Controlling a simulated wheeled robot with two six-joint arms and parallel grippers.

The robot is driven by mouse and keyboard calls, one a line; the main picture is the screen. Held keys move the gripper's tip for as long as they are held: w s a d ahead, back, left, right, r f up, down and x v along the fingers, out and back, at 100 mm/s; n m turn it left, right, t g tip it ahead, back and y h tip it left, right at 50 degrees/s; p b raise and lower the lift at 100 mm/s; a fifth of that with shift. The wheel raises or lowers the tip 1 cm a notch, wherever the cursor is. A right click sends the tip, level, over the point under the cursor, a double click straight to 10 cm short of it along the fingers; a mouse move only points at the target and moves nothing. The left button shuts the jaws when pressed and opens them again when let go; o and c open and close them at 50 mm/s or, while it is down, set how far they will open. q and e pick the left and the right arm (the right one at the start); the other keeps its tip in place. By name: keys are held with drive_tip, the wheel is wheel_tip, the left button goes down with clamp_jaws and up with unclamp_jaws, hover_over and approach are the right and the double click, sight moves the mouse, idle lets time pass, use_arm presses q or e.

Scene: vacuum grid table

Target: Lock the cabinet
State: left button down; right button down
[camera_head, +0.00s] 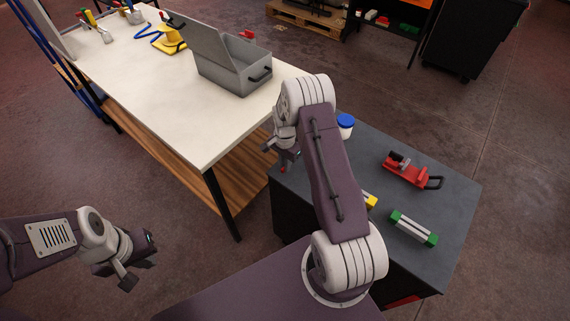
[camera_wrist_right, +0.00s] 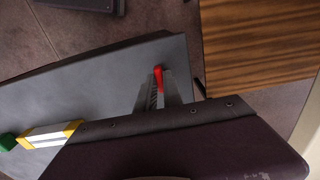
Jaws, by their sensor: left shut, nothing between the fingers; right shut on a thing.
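The dark grey cabinet (camera_head: 455,207) stands at the right in the head view, partly covered by my right arm. Its top also shows in the right wrist view (camera_wrist_right: 60,98). My right gripper (camera_head: 285,163) is by the cabinet's left edge and is shut on a small red thing (camera_wrist_right: 158,76). Only part of that red thing shows, so I cannot tell its full shape. I cannot see a lock on the cabinet. My left gripper (camera_head: 141,267) is shut and empty at the lower left, over the floor and well apart from the cabinet.
On the cabinet top are a blue-lidded jar (camera_head: 345,121), a red tool (camera_head: 405,172) and a green-ended block (camera_head: 413,229). A white-topped workbench (camera_head: 160,104) with an open grey toolbox (camera_head: 235,77) stands close to the cabinet's left. Clear floor lies between the bench and my left gripper.

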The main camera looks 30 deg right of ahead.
drive_tip(key=shift+w, duration=0.1)
idle(0.3)
drive_tip(key=c, duration=1.5)
unclamp_jaws()
wheel_tip(320, 180, up, 9)
drive_tip(key=shift+r, duration=0.1)
